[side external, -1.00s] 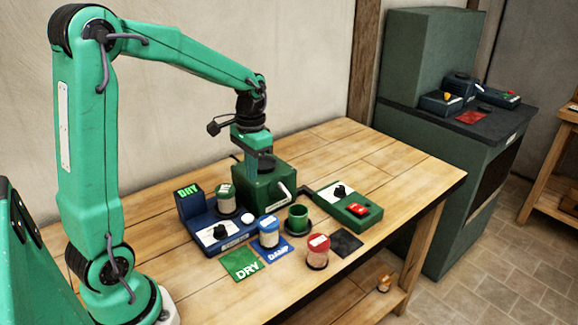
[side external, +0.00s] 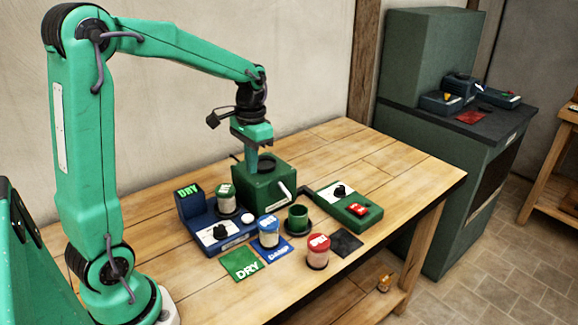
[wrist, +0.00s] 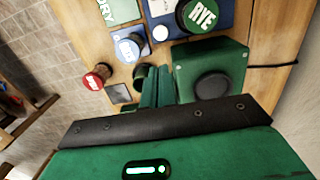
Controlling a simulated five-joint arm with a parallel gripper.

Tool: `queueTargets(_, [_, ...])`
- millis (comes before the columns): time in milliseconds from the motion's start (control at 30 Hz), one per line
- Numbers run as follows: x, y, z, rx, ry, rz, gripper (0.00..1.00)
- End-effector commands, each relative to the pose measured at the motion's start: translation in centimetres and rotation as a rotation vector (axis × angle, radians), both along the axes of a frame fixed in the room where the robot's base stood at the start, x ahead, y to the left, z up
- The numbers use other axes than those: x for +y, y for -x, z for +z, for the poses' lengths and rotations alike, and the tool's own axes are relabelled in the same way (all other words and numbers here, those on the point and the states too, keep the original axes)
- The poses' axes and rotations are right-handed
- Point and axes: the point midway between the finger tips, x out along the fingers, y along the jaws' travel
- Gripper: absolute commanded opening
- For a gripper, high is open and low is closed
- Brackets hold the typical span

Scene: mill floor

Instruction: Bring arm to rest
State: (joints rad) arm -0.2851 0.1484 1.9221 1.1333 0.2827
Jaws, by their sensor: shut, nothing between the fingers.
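My gripper (side external: 251,170) hangs pointing down over the left part of the green mill box (side external: 280,185), which has a round dark opening on top and a crank in front. In the wrist view my gripper's green fingers (wrist: 159,88) are together with nothing between them, and the mill (wrist: 228,62) is beside them to the right. The exact gap between fingertips and mill is unclear. My arm is raised and bent over the bench.
A blue meter (side external: 190,205) reads DRY and holds a green-lidded jar (side external: 226,204). A blue-lidded jar (side external: 268,236), green cup (side external: 297,217), red-lidded jar (side external: 318,254) and green switch box (side external: 350,212) stand nearby. The bench's back right (side external: 385,150) is clear.

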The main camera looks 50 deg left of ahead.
Motion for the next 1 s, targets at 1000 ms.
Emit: queueTargets(1000, [-8.6,9.9,6.7,-0.395,-0.045,-0.003,0.00])
